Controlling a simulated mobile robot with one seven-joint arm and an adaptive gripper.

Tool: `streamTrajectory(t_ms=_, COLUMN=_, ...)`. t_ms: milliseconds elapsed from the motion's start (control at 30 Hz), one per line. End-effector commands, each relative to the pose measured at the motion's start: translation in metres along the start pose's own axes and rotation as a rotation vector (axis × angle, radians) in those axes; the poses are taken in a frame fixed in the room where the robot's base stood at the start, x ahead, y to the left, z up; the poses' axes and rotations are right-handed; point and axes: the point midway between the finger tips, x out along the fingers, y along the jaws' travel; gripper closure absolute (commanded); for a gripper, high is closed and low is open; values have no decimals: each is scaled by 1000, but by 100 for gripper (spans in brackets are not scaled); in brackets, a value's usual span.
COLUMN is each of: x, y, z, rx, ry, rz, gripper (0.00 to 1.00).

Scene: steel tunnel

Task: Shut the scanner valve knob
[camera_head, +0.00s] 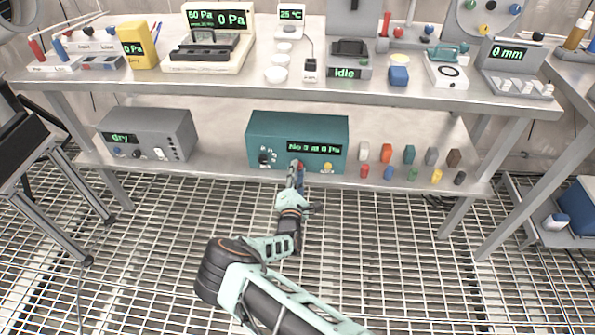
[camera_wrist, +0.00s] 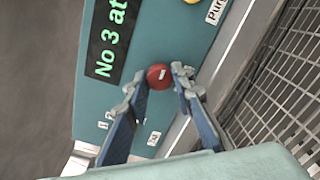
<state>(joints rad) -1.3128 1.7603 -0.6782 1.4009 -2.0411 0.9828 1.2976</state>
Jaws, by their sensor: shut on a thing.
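The scanner is a teal box (camera_head: 262,128) on the lower shelf, with a green display reading "No 3 at 0 Pa". In the wrist view its teal front panel (camera_wrist: 180,32) shows turned on its side. A round red knob (camera_wrist: 160,77) with a short white mark sits on this panel; in the head view it is a small red spot (camera_head: 300,165) under the display. My gripper (camera_wrist: 156,84) is shut on the red knob, one finger on each side. In the head view my gripper (camera_head: 296,170) reaches the scanner's lower front, partly covering the knob.
A yellow button (camera_head: 327,166) is right of the red knob, and dark knobs (camera_head: 265,157) are to its left. A grey box (camera_head: 148,134) reading "dry" stands left; several small coloured blocks and cylinders stand right. The upper shelf (camera_head: 330,92) runs above.

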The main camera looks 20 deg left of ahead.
Motion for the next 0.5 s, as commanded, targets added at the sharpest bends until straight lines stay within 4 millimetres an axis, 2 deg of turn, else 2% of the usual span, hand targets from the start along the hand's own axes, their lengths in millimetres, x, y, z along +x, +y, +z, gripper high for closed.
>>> streamTrajectory(t_ms=267, x=0, y=1, z=0, rx=-132, ry=0, rz=0, gripper=100)
streamTrajectory(t_ms=500, x=0, y=0, z=0, rx=-344, ry=1, rz=-1, gripper=100)
